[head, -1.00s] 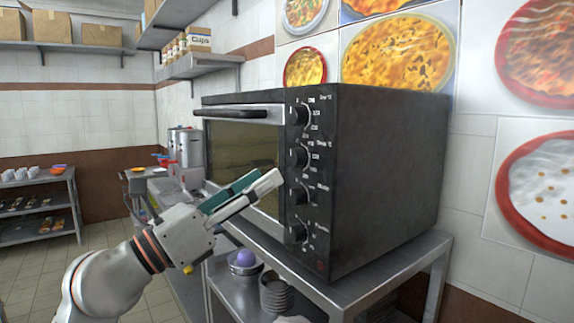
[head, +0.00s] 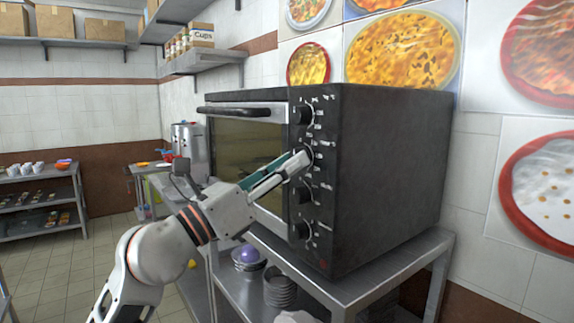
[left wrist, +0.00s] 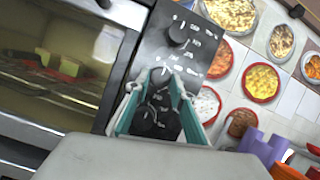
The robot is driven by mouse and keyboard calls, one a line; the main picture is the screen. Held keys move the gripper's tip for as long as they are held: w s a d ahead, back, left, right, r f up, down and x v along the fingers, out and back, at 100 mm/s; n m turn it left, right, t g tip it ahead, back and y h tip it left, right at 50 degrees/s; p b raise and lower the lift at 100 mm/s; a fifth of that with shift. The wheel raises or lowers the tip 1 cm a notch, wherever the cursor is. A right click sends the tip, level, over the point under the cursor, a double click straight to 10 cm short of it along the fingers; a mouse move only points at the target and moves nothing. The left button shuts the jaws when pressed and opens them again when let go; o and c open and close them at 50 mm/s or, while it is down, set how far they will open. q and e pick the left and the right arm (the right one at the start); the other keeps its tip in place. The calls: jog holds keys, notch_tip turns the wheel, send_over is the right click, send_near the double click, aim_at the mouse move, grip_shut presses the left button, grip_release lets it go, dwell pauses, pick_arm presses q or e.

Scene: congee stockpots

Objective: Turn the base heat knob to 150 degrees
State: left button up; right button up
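The black oven (head: 390,180) has a column of several dark knobs on its front panel. In the head view the top knob (head: 304,115), the third knob (head: 303,193) and the bottom knob (head: 301,231) show. The second knob from the top is mostly hidden behind my left gripper (head: 298,162), whose tips are at that knob. The left wrist view shows the fingers of my left gripper (left wrist: 158,82) apart, with teal inner pads, around a knob area. Contact is unclear. The labels are too small to tell which knob is base heat. My right gripper is not in view.
The oven stands on a metal table (head: 390,265) with bowls and stacked dishes on its lower shelf. The oven door handle (head: 235,112) sticks out left of the knobs. A wall with pizza pictures (head: 400,50) is behind. Open floor (head: 60,270) lies at the left.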

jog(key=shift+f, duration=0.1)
pick_arm(q)
jog(key=m+g+b, duration=0.2)
jog(key=m+b, duration=0.2)
jog(key=m, duration=0.3)
jog(key=m+g+b, duration=0.3)
jog(key=m+b, duration=0.1)
jog(key=m, duration=0.2)
jog(key=w+m+g+b, duration=0.1)
jog(key=m+g+b, duration=0.2)
jog(key=m+b, duration=0.2)
jog(key=shift+a+r+m+h, duration=0.2)
jog(key=shift+m, duration=0.45)
jog(key=shift+a+r+m+h, duration=0.15)
jog(key=shift+r+m+h, duration=0.05)
jog(key=shift+m, duration=0.45)
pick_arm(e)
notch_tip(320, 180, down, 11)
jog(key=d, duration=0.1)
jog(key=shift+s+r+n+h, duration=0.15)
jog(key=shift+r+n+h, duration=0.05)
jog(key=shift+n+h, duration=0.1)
pick_arm(q)
jog(key=shift+g, duration=0.4)
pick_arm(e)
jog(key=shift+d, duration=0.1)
